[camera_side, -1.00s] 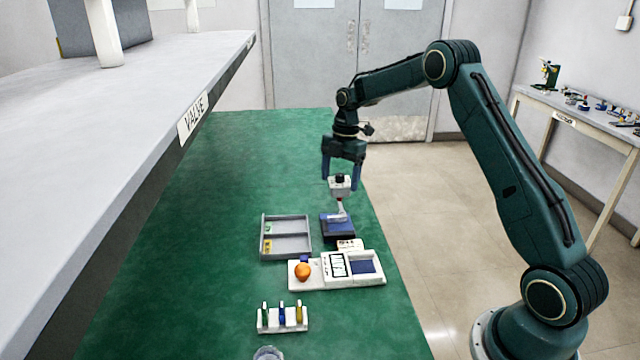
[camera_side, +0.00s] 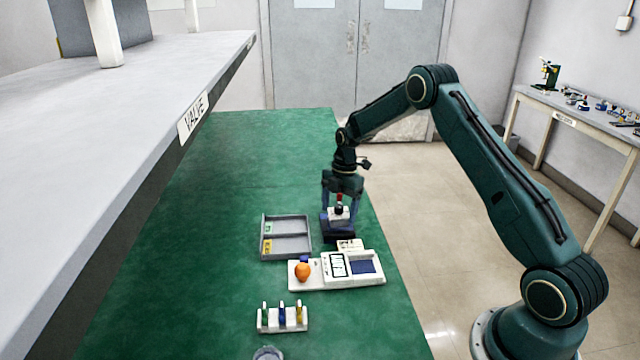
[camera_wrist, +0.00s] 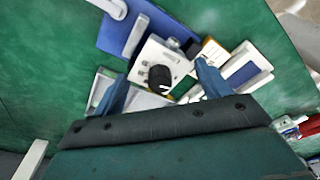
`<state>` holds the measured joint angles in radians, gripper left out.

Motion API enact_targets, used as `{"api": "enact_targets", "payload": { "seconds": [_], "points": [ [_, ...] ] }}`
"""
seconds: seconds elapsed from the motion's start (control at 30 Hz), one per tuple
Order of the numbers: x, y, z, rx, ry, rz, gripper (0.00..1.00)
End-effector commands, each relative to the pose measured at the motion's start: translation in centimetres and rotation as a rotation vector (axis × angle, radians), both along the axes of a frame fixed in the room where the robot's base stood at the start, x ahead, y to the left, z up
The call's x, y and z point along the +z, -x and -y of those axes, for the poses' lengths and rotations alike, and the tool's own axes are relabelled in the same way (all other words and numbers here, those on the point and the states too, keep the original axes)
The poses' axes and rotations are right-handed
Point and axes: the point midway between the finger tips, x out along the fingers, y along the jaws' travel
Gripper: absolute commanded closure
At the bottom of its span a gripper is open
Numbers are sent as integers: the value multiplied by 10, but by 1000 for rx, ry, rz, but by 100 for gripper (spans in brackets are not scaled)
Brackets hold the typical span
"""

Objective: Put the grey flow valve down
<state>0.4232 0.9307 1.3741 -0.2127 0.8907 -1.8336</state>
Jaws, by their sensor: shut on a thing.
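The grey flow valve is a pale block with a black knob, seen in the side view (camera_side: 339,216) and the wrist view (camera_wrist: 172,57). My gripper (camera_side: 340,214) is shut on it, with one blue finger on each side; the wrist view shows the gripper (camera_wrist: 161,78) around it too. The valve is low over a dark blue pad (camera_side: 337,235), which shows as a blue plate in the wrist view (camera_wrist: 119,38). I cannot tell whether the valve touches the pad. A white arm-like part (camera_wrist: 110,8) lies over the plate's far edge. The valve's underside is hidden.
A grey two-compartment tray (camera_side: 288,237) with green and yellow labels stands left of the pad. A white device (camera_side: 340,281) with an orange ball (camera_side: 302,272) is in front. A small rack (camera_side: 282,321) stands nearer. The green table (camera_side: 200,270) is clear at left.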

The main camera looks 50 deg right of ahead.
Motion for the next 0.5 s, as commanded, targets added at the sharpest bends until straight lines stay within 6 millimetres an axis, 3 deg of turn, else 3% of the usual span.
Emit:
{"api": "enact_targets", "payload": {
  "seconds": [0.2,0.5],
  "points": [
    [-21,0,0,-1,0,-1,49],
    [-22,0,0,0,1,1,49]
  ]
}}
